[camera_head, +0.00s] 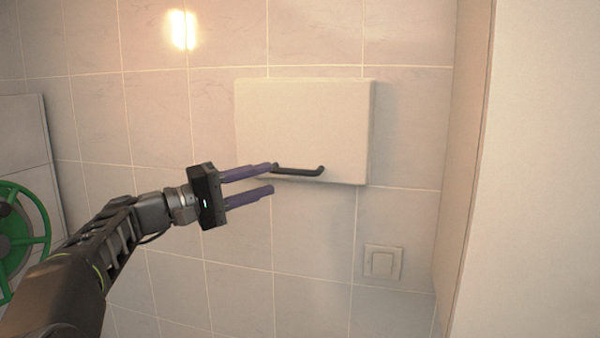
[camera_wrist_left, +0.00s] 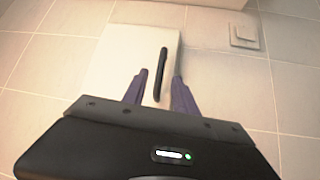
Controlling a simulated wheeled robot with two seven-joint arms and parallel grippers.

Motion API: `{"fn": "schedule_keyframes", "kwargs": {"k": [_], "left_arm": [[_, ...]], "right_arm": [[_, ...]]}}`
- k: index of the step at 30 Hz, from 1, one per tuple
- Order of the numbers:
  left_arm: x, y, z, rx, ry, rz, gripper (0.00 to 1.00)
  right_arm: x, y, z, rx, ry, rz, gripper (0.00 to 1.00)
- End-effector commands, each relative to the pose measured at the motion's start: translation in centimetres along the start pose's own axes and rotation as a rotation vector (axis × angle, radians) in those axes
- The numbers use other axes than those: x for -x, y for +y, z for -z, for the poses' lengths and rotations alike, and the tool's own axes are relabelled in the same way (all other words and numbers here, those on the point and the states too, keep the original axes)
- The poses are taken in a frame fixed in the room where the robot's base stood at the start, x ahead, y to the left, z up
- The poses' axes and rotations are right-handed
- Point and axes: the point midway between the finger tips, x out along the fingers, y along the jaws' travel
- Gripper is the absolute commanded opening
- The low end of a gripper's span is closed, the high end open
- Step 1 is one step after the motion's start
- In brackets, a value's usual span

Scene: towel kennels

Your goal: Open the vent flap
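The vent flap (camera_head: 305,125) is a flat cream panel on the tiled wall, with a black bar handle (camera_head: 300,171) along its lower edge. It lies close to the wall and looks shut. My left gripper (camera_head: 271,180) is open, its two purple fingers pointing right at the handle's left end. In the left wrist view the handle (camera_wrist_left: 160,75) shows ahead, between the lines of the two fingers (camera_wrist_left: 158,92), with the flap (camera_wrist_left: 125,62) behind it. I cannot tell whether a finger touches the handle; the fingers are not closed on it. My right gripper is not in view.
A white wall switch (camera_head: 382,262) sits below and right of the flap, and also shows in the left wrist view (camera_wrist_left: 244,36). A green wheel (camera_head: 22,238) is at the far left. A pale wall edge (camera_head: 470,170) stands at the right. The wall below the flap is bare tile.

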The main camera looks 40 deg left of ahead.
Motion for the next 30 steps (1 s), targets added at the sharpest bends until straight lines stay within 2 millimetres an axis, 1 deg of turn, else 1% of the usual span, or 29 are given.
{"fn": "schedule_keyframes", "kwargs": {"k": [5,8,11,18,21,24,30], "left_arm": [[-0.2,0.0,0.0,0.002,0.0,0.001,0.34],[-0.9,0.0,0.0,0.003,0.0,0.002,0.34],[-2.1,0.1,0.0,0.004,-0.001,0.002,0.34],[-5.9,0.1,0.0,0.005,-0.001,0.002,0.34],[-7.0,0.1,0.1,0.004,0.0,0.002,0.34],[-7.7,-0.1,0.1,0.004,0.002,0.003,0.34],[-7.9,-0.2,0.1,0.002,0.002,0.002,0.34]], "right_arm": [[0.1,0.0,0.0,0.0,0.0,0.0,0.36],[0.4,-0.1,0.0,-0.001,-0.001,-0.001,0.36],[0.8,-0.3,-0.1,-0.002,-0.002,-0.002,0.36],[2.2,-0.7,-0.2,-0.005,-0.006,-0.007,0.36],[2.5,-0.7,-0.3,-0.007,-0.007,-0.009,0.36],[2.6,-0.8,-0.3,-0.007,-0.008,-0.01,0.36],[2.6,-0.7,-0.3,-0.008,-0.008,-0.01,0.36]]}}
